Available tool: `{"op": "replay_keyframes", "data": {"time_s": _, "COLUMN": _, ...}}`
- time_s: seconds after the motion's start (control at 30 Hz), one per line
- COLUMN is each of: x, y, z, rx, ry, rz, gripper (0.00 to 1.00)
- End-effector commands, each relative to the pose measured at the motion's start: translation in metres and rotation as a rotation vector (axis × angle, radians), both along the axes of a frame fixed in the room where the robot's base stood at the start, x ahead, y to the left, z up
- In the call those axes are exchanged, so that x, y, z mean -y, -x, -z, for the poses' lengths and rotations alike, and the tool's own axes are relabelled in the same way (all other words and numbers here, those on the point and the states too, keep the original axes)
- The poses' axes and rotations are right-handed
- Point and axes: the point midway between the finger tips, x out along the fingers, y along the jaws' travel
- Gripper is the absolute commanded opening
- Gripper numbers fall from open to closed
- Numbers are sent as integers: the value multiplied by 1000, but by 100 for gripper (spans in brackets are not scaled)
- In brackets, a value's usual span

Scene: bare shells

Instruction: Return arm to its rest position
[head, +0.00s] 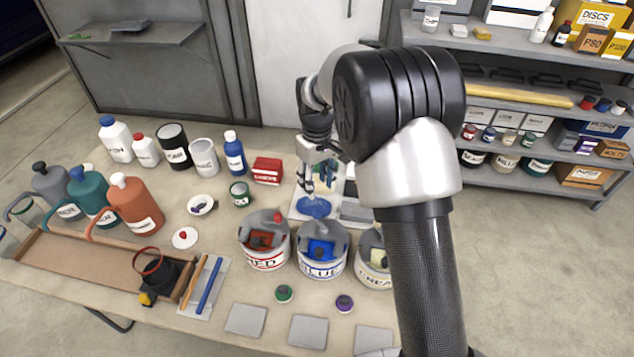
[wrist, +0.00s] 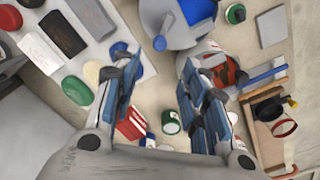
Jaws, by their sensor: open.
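My gripper (head: 318,180) hangs over the back of the workbench (head: 215,290), behind the blue paint can (head: 322,262). In the wrist view my gripper (wrist: 158,72) has its two blue-padded fingers spread apart, with nothing held between them. Part of my arm crosses the head view and hides the right end of the bench. A blue round patch (head: 313,208) lies on a pale surface just below the fingers. In the head view I cannot tell whether the fingertips touch anything.
The red paint can (head: 265,252) and a partly hidden cream can (head: 374,270) flank the blue one. A red box (head: 267,171) and a blue bottle (head: 234,153) stand left of my gripper. A wooden tray (head: 85,262) lies front left. Shelves (head: 485,45) stand behind, right.

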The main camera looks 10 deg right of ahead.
Motion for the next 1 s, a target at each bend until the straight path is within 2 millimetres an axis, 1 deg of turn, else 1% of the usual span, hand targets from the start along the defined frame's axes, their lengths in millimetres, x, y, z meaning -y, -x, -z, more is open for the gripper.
{"op": "replay_keyframes", "data": {"time_s": 0.27, "x": 0, "y": 1, "z": -2, "rx": 2, "ry": 0, "rz": 2, "gripper": 41}}
{"op": "replay_keyframes", "data": {"time_s": 0.37, "x": 3, "y": 6, "z": -17, "rx": 17, "ry": -2, "rz": 15, "gripper": 41}}
{"op": "replay_keyframes", "data": {"time_s": 0.47, "x": 9, "y": 21, "z": -49, "rx": 49, "ry": -5, "rz": 51, "gripper": 41}}
{"op": "replay_keyframes", "data": {"time_s": 0.5, "x": 12, "y": 31, "z": -64, "rx": 64, "ry": -8, "rz": 69, "gripper": 41}}
{"op": "replay_keyframes", "data": {"time_s": 0.57, "x": 16, "y": 49, "z": -88, "rx": 89, "ry": -12, "rz": 100, "gripper": 41}}
{"op": "replay_keyframes", "data": {"time_s": 0.6, "x": 19, "y": 62, "z": -103, "rx": 106, "ry": -14, "rz": 122, "gripper": 41}}
{"op": "replay_keyframes", "data": {"time_s": 0.67, "x": 24, "y": 83, "z": -122, "rx": 131, "ry": -19, "rz": 154, "gripper": 41}}
{"op": "replay_keyframes", "data": {"time_s": 0.7, "x": 27, "y": 98, "z": -134, "rx": 148, "ry": -22, "rz": 176, "gripper": 41}}
{"op": "replay_keyframes", "data": {"time_s": 0.77, "x": 32, "y": 120, "z": -149, "rx": 173, "ry": -28, "rz": 209, "gripper": 41}}
{"op": "replay_keyframes", "data": {"time_s": 0.83, "x": 36, "y": 147, "z": -164, "rx": 204, "ry": -35, "rz": 247, "gripper": 41}}
{"op": "replay_keyframes", "data": {"time_s": 0.87, "x": 38, "y": 159, "z": -169, "rx": 216, "ry": -39, "rz": 262, "gripper": 41}}
{"op": "replay_keyframes", "data": {"time_s": 0.9, "x": 41, "y": 175, "z": -175, "rx": 232, "ry": -43, "rz": 284, "gripper": 41}}
{"op": "replay_keyframes", "data": {"time_s": 0.97, "x": 44, "y": 200, "z": -181, "rx": 258, "ry": -50, "rz": 315, "gripper": 41}}
{"op": "replay_keyframes", "data": {"time_s": 1.0, "x": 46, "y": 215, "z": -184, "rx": 276, "ry": -55, "rz": 336, "gripper": 41}}
